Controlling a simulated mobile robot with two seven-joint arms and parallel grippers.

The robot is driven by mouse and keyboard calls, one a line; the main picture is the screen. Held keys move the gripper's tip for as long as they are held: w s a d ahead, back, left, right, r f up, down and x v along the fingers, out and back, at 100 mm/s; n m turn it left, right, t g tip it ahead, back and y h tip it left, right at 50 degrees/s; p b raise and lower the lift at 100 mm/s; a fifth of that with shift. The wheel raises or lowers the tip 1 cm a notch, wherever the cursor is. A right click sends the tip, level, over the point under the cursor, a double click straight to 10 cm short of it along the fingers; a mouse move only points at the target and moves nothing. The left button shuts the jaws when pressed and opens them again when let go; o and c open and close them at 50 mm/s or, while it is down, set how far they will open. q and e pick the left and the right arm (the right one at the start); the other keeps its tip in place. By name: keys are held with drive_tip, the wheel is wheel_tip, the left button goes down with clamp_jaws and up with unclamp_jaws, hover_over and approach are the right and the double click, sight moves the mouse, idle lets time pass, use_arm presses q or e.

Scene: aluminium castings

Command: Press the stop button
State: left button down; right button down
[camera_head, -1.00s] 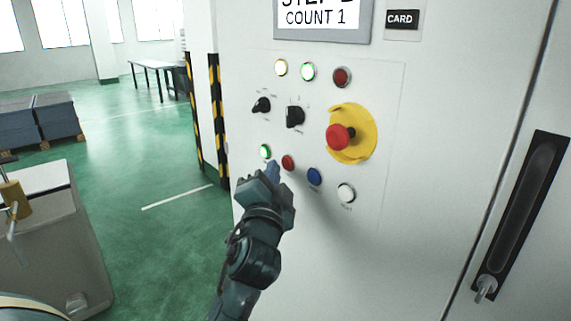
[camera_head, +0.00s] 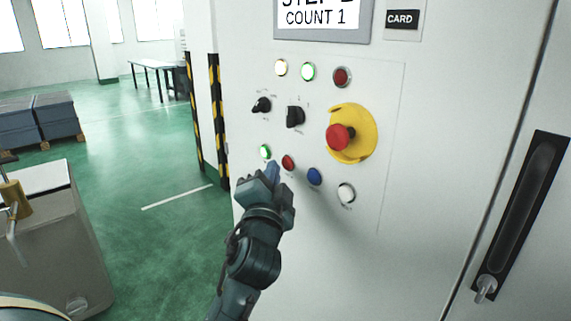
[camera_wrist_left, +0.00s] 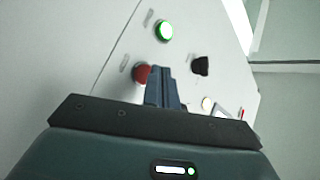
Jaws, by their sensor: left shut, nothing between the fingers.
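A small red push button (camera_head: 288,162) sits in the lower row of the control panel, between a lit green button (camera_head: 264,151) and a blue button (camera_head: 314,176). A larger red mushroom button (camera_head: 340,137) stands on a yellow plate above and to the right. My left gripper (camera_head: 272,172) is shut and empty, its tips just below and left of the small red button. In the left wrist view the shut fingers (camera_wrist_left: 162,75) partly cover a red button (camera_wrist_left: 142,73), and a lit green button (camera_wrist_left: 164,31) shows beyond. I cannot tell whether the tips touch the panel.
Two black rotary knobs (camera_head: 294,116) and a row of lamps (camera_head: 308,71) sit above the lower buttons. A white button (camera_head: 346,193) is at the lower right. A display (camera_head: 318,17) reads COUNT 1. A black door handle (camera_head: 522,215) is at the right.

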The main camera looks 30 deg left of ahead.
use_arm(q)
drive_tip(key=shift+w, duration=0.1)
drive_tip(key=shift+w+d, duration=0.2)
drive_tip(key=shift+w, duration=0.1)
drive_tip(key=shift+w+d, duration=0.15)
drive_tip(key=shift+w, duration=0.25)
idle(0.8)
idle(0.3)
drive_tip(key=shift+s+a, duration=0.35)
drive_tip(key=shift+s, duration=0.45)
drive_tip(key=shift+p, duration=0.3)
drive_tip(key=s, duration=0.1)
drive_tip(key=s+a, duration=0.1)
drive_tip(key=s, duration=0.1)
drive_tip(key=s+a+p, duration=0.1)
drive_tip(key=shift+s, duration=0.3)
